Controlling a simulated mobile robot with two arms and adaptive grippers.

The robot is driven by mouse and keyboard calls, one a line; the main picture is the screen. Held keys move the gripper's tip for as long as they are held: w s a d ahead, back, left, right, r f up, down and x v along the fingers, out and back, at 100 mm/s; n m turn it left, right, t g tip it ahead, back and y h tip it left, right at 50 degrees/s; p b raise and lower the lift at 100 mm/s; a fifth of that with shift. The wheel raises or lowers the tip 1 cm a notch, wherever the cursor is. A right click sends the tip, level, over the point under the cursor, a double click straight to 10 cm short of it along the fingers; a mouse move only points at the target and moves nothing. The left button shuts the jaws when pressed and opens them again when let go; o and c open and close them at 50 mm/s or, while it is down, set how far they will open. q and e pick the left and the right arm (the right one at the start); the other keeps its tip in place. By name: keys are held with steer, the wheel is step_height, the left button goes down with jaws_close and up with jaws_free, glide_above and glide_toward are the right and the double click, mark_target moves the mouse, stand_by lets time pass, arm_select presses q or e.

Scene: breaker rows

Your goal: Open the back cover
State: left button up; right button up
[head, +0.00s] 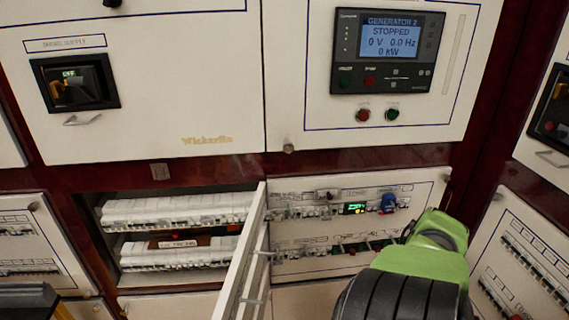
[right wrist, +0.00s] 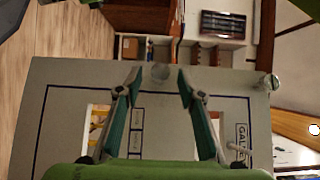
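A white cover panel (head: 243,262) stands swung out from the cabinet, seen nearly edge-on in the head view. To its left is an open bay with two rows of white breakers (head: 180,208). My right gripper (right wrist: 158,73) is open and empty in the right wrist view, its fingers well apart. A pale panel (right wrist: 70,85) with a blue outline and a "GALLEY" label lies beyond the fingers. My left gripper is not clearly visible.
A closed breaker panel (head: 425,190) is right of the swung-out cover, close to my right arm. Above are a generator display (head: 388,50) and a shore supply switch (head: 75,83). Wooden floor (right wrist: 45,45) shows clear in the wrist view.

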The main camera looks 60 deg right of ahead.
steer(key=v, duration=0.8)
steer(key=shift+s+d, duration=0.2)
steer(key=shift+d, duration=0.05)
